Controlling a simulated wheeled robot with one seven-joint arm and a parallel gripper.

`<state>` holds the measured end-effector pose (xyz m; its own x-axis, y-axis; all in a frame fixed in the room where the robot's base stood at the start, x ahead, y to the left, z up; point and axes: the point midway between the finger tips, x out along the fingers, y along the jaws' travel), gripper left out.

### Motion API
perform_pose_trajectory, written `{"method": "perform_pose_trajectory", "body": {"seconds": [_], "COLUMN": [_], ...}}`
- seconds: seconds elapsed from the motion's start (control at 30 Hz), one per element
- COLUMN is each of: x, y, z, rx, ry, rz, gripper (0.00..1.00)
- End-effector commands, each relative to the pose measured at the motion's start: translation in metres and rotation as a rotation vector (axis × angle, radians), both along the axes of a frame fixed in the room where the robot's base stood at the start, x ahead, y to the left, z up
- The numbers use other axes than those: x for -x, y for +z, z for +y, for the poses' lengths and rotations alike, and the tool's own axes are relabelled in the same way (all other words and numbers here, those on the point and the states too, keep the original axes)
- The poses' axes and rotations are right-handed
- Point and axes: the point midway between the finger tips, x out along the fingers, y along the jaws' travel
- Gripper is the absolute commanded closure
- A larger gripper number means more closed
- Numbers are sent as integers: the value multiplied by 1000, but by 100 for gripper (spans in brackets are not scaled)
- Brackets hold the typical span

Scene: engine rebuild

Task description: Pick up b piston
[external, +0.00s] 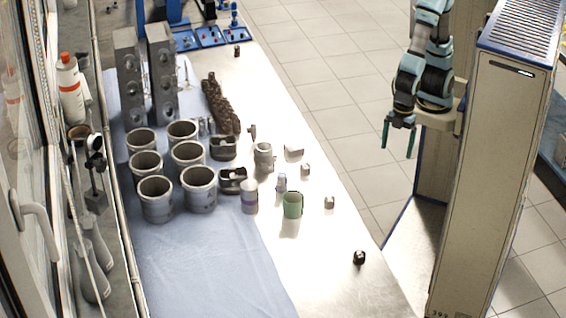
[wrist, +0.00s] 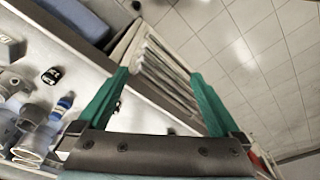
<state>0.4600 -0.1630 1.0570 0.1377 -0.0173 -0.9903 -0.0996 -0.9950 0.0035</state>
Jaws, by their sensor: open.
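Piston-like grey metal parts stand among the engine parts on the table in the external view. One is an upright grey part (external: 264,158) right of the cylinder sleeves. Two darker, wider parts (external: 222,148) and (external: 232,181) sit close beside the sleeves. I cannot tell which one is the b piston. My gripper (external: 398,150) hangs off the table's right side, well away from these parts. In the wrist view my gripper (wrist: 159,74) is open, its green fingers wide apart with nothing between them.
Several large grey sleeves (external: 154,199) stand on the blue cloth (external: 215,262). A green cup (external: 292,205), a grey can (external: 249,196) and small parts are on the bare metal. A black nut-like part (external: 359,258) lies near the front right. Tiled floor (external: 330,97) lies between table and gripper.

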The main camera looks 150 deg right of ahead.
Motion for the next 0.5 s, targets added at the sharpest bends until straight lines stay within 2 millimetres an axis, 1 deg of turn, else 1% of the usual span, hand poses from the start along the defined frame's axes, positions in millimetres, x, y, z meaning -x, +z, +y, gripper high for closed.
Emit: {"method": "perform_pose_trajectory", "body": {"seconds": [0.37, 0.47, 0.5], "x": [-2, -19, -32], "y": [0, -2, -3], "z": [-1, -10, -19], "rx": [0, 0, 1], "ry": [-3, -33, -59], "rz": [-1, -11, -18], "gripper": [0, 0, 0]}}
